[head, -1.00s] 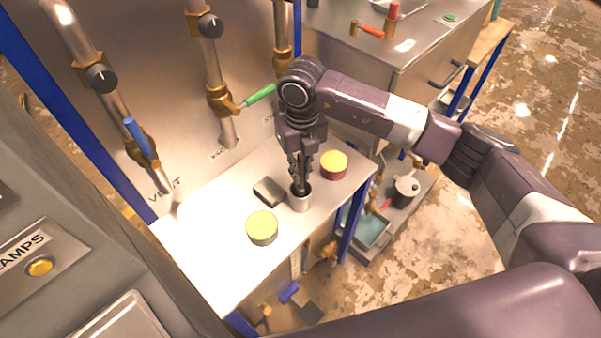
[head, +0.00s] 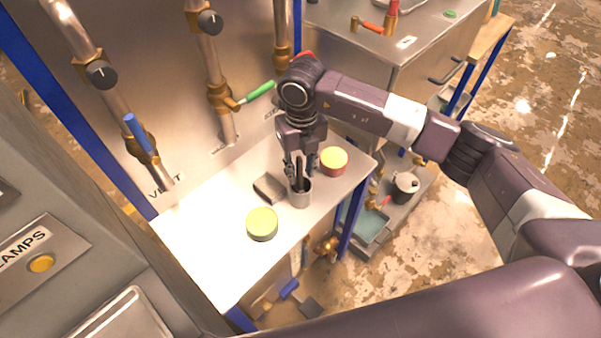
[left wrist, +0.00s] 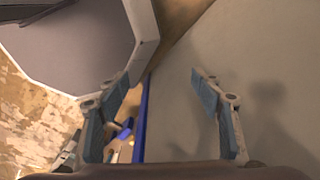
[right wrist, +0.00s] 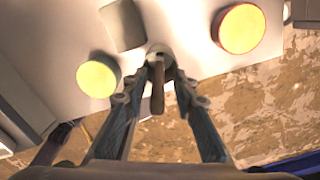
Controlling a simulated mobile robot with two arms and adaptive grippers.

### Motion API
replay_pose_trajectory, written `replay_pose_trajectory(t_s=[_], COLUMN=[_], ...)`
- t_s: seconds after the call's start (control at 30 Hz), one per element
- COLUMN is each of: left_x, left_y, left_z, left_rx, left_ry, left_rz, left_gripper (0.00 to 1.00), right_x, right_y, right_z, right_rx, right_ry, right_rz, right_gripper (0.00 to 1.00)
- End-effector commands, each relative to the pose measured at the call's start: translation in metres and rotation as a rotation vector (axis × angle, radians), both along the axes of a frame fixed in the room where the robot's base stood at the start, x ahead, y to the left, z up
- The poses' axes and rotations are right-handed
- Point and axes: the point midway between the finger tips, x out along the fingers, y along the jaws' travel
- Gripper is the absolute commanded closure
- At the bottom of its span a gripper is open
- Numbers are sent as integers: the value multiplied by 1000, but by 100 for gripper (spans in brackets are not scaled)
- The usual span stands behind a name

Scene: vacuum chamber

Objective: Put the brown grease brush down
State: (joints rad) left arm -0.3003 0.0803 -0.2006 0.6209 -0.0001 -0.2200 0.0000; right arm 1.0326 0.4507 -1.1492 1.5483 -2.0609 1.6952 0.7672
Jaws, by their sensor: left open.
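The brown grease brush (right wrist: 158,90) stands handle-up in a small metal cup (head: 301,197) on the white shelf (head: 205,240). Its lower end is hidden inside the cup. My right gripper (head: 300,172) is above the cup, its fingers pointing down on either side of the handle. In the right wrist view, the fingers (right wrist: 164,76) stand apart with the handle between them, so the gripper is open. My left gripper (left wrist: 165,85) is open and empty in its wrist view, away from the brush.
A yellow-topped green tin (head: 262,224), a grey block (head: 268,188) and a yellow-topped red tin (head: 333,161) stand close around the cup. Pipes with valve handles (head: 261,90) rise behind the shelf. The shelf's left front is clear.

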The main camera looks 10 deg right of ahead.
Motion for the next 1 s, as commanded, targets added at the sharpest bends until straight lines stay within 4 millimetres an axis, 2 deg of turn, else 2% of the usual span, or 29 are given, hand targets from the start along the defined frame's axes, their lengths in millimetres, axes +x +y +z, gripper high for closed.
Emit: replay_pose_trajectory(t_s=[0.2,0.4,0.5,0.7,1.0], left_x=[0,0,0,0,0], left_y=[0,0,0,0,0], left_z=[-23,-36,-40,-41,-41], left_rx=[0,0,0,0,0], left_ry=[0,0,0,0,0], left_rz=[0,0,0,0,1], left_gripper=[40,40,40,40,40], right_x=[2,0,0,-1,-1], right_y=[0,-1,-1,-1,-1], right_z=[43,82,95,106,107], right_rx=[1,1,2,0,0], right_ry=[-8,-6,-4,-1,-1], right_rz=[2,2,1,0,0], right_gripper=[74,74,74,74,74])
